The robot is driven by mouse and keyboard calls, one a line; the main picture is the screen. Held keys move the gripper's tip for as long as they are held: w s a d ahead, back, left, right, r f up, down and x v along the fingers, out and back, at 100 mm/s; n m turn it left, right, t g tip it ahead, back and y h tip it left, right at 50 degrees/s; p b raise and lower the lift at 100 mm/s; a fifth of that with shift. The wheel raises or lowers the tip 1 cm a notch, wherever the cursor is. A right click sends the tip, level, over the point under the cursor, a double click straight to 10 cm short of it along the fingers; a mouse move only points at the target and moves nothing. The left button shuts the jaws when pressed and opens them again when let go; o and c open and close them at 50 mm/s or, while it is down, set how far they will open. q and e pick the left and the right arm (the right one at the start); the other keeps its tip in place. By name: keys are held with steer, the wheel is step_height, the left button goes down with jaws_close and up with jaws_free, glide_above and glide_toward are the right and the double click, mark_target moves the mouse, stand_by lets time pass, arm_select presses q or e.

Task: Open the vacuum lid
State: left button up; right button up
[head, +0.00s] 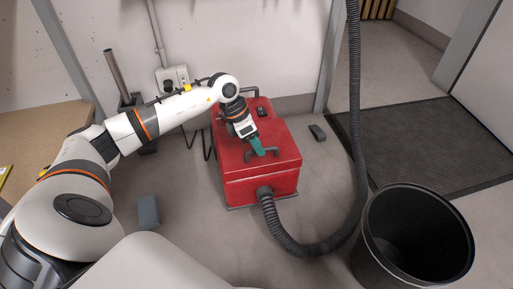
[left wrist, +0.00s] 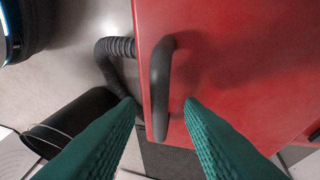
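The red vacuum (head: 262,185) stands on the floor against the wall, its lid (head: 282,135) down. A dark handle (left wrist: 161,85) is on the red surface in the left wrist view. My left gripper (head: 262,150) is over the front part of the lid, its teal fingers pointing down. In the left wrist view the fingers (left wrist: 160,103) are apart, one on each side of the handle, with gaps visible. I cannot tell how deep the handle sits between them. In the head view the fingers partly hide the handle. My right gripper is not in view.
A ribbed grey hose (head: 290,240) runs from the vacuum's front and up at the right. A black bin (head: 415,240) stands at the front right. A dark mat (head: 420,145) lies by the doorway. A small grey block (head: 148,212) lies on the floor left of the vacuum.

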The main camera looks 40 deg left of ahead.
arm_select(q)
steer(key=shift+c, duration=0.5)
jaws_close()
